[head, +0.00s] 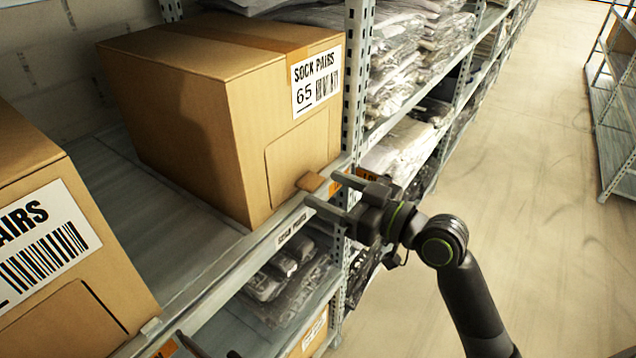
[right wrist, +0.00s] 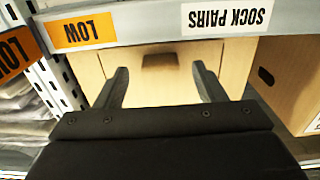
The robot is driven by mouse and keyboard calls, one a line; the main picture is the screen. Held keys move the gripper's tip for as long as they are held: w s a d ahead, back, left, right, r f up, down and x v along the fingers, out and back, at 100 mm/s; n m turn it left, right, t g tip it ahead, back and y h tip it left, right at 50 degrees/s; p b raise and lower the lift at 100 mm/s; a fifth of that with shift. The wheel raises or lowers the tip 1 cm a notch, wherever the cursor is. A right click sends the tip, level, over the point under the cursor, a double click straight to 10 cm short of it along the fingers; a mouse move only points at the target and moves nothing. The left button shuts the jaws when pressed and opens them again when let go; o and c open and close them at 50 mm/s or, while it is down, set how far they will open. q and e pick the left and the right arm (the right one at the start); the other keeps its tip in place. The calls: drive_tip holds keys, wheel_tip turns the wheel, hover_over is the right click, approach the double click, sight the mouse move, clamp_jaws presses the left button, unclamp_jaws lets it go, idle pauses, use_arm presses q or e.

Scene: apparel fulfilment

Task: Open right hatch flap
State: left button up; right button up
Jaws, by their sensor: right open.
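The right cardboard box (head: 190,110), labelled SOCK PAIRS 65, stands on the shelf. Its hatch flap (head: 290,160) is a cut-out panel low in the front face and lies flush with it. A small brown tab (head: 310,181) sticks out at the flap's lower edge; it also shows in the right wrist view (right wrist: 160,60). My right gripper (head: 321,188) is open and empty, pointing at the tab. In the right wrist view the tab lies between and just beyond the fingertips (right wrist: 160,72). A dark sliver at the bottom edge of the head view may be my left gripper.
Another labelled box (head: 50,240) stands on the left. Bare shelf (head: 190,255) lies between the boxes. The shelf's front rail (head: 262,240) and an upright post (head: 356,80) are close to my right gripper. Bagged garments (head: 410,50) fill shelves beyond. The aisle floor (head: 530,200) is clear.

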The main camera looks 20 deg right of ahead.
sight(319, 185)
drive_tip(key=shift+x, duration=1.6)
drive_tip(key=c, duration=1.4)
